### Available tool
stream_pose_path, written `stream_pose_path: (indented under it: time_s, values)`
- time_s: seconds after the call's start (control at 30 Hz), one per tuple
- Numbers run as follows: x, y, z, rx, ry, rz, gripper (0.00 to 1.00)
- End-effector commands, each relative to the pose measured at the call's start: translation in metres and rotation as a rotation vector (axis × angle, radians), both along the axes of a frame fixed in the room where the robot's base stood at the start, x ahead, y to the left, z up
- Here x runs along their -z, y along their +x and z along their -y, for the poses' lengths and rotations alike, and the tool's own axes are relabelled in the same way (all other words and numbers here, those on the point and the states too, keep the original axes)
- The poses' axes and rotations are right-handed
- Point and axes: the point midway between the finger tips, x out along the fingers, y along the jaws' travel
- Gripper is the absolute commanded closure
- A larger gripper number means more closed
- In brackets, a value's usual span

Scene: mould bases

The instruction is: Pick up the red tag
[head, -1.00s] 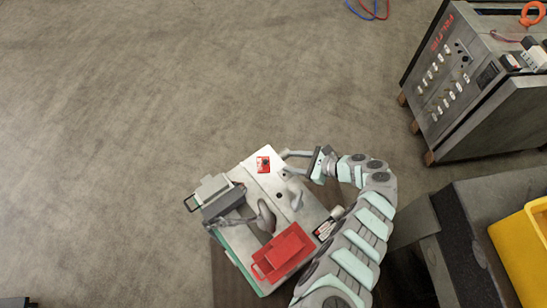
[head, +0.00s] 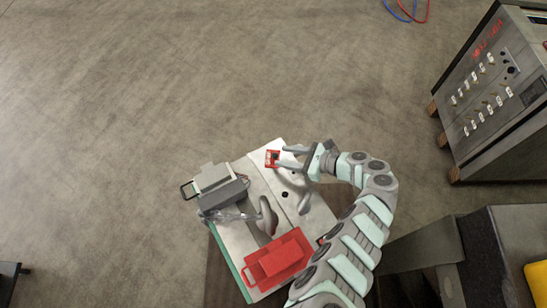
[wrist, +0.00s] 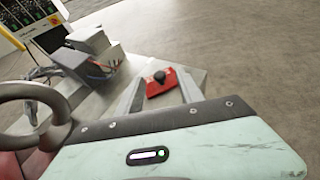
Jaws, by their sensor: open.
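The red tag (head: 271,158) lies near the far end of the pale metal plate (head: 262,147). It has a dark mark or knob on it. In the wrist view the red tag (wrist: 172,84) shows between the two finger ends, with a round black knob on it. My gripper (head: 281,157) is open, its fingers pointing left, with the tips at the tag's right side. In the wrist view my gripper (wrist: 160,80) has a finger on either side of the tag. I cannot tell whether the fingers touch it.
A grey device (head: 218,187) with cables stands on the plate's left side. A red box (head: 279,258) sits at the near end. A grey curved handle (head: 266,216) stands between them. A cabinet with switches (head: 500,105) is at the right. Open floor lies beyond the plate.

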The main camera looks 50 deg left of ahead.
Motion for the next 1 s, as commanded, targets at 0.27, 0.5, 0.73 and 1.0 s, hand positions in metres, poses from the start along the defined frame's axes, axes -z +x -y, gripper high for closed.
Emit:
stream_pose_path:
  time_s: [0.27, 0.5, 0.73, 1.0]
  values:
    - [0.015, -0.015, -0.031, -0.003, 0.002, -0.001, 0.56]
    - [0.015, -0.016, -0.035, -0.001, 0.001, -0.001, 0.56]
    - [0.015, -0.016, -0.035, -0.001, 0.001, -0.001, 0.69]
    - [0.015, -0.016, -0.035, -0.001, 0.001, 0.0, 0.91]
